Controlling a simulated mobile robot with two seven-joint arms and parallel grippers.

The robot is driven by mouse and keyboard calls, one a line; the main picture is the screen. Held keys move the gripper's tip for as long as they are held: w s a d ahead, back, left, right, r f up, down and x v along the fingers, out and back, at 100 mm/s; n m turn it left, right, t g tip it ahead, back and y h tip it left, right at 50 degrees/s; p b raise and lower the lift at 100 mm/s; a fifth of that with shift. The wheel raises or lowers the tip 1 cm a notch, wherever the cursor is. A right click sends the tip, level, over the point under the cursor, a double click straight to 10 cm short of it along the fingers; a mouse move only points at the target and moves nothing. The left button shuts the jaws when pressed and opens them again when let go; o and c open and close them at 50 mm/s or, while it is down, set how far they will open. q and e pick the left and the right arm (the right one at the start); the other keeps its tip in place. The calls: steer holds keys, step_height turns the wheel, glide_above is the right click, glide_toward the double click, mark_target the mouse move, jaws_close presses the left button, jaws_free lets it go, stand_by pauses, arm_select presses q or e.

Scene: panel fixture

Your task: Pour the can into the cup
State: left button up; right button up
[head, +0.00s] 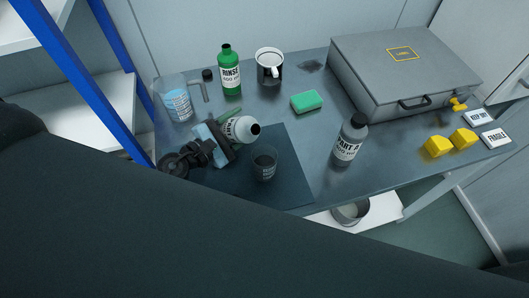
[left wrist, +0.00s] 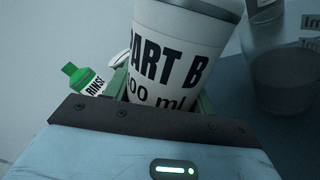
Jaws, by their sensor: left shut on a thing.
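The white can labelled PART B (head: 240,129) is in my left gripper (head: 226,138), above the dark mat's left part. It is tilted over, its dark mouth facing right, up and left of the cup. In the left wrist view the can (left wrist: 172,55) fills the middle, between the finger pads. The clear cup (head: 264,164) stands upright on the mat, a little right of and nearer than the can. The cup also shows in the left wrist view (left wrist: 285,80), with greyish contents. No stream between them is visible. My right gripper is not in view.
A dark grey PART A bottle (head: 349,141) stands to the right. A grey case (head: 375,65) fills the back right, with yellow blocks (head: 450,141) nearby.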

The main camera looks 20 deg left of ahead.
arm_select(q)
steer(key=shift+w+a+m+b, duration=0.2)
steer(key=shift+a+m+b, duration=0.15)
steer(key=shift+m, duration=0.35)
stand_by(1.6)
steer(key=shift+w+a+r+m+p, duration=0.15)
steer(key=shift+a+r+m+p, duration=0.25)
steer(key=shift+r+m, duration=0.35)
stand_by(1.7)
steer(key=shift+w+a+m, duration=0.15)
steer(key=shift+m, duration=0.7)
stand_by(1.6)
steer(key=shift+r+m, duration=0.25)
steer(key=shift+m, duration=0.05)
stand_by(0.5)
